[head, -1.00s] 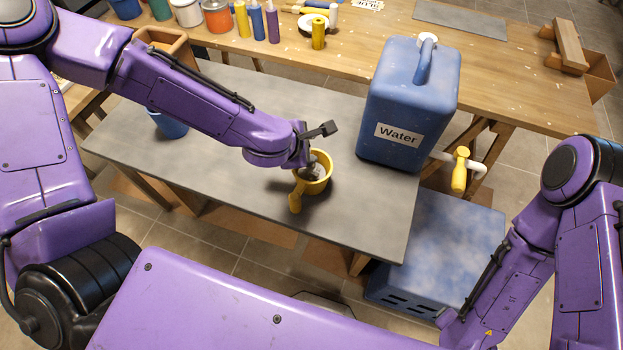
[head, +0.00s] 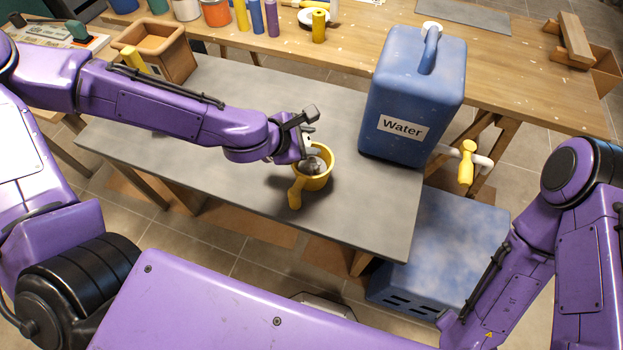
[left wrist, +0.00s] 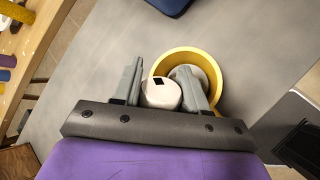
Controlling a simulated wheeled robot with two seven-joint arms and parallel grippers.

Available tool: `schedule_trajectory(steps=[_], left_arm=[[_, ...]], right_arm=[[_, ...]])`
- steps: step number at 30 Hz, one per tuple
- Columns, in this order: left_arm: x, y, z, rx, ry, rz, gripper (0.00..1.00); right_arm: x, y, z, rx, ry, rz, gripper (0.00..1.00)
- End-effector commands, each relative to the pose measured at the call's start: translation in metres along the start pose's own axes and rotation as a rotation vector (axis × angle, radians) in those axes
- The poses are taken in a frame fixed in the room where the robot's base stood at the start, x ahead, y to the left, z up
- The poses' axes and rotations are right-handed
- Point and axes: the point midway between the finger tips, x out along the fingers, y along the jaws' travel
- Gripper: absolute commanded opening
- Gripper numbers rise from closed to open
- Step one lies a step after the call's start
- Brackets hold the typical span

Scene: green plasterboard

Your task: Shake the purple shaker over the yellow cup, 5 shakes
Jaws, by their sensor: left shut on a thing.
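The yellow cup (head: 327,178) stands upright on the grey table, its handle toward me, with grey content inside. My left gripper (head: 305,150) is at the cup's back left rim. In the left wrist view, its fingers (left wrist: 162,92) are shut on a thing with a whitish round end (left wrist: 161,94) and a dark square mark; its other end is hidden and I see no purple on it. The yellow cup (left wrist: 212,62) is just beyond the fingers there. A purple bottle (head: 272,20) stands on the back bench. My right gripper is out of view.
A blue water tank (head: 413,95) with a yellow tap (head: 466,163) stands right of the cup. A brown box (head: 165,48) is at the back left. Several bottles and pots line the wooden bench. The grey table (head: 370,215) is clear around the cup.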

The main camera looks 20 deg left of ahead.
Motion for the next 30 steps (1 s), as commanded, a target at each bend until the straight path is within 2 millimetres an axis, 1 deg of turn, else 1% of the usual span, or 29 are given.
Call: schedule_trajectory(steps=[1,4,14,17,30], left_arm=[[0.004,-0.002,-0.003,-0.022,-0.033,0.002,0.00],[0.004,-0.002,-0.002,-0.055,-0.087,0.001,0.00],[0.000,0.000,0.002,-0.064,-0.108,0.000,0.00],[-0.004,0.003,0.005,-0.064,-0.108,0.000,0.00],[-0.035,0.022,0.030,-0.063,-0.107,0.000,0.00]], right_arm=[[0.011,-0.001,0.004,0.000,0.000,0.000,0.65],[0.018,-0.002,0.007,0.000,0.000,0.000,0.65],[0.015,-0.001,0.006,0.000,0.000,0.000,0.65],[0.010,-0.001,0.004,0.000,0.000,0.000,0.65],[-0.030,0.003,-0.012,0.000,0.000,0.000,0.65]])
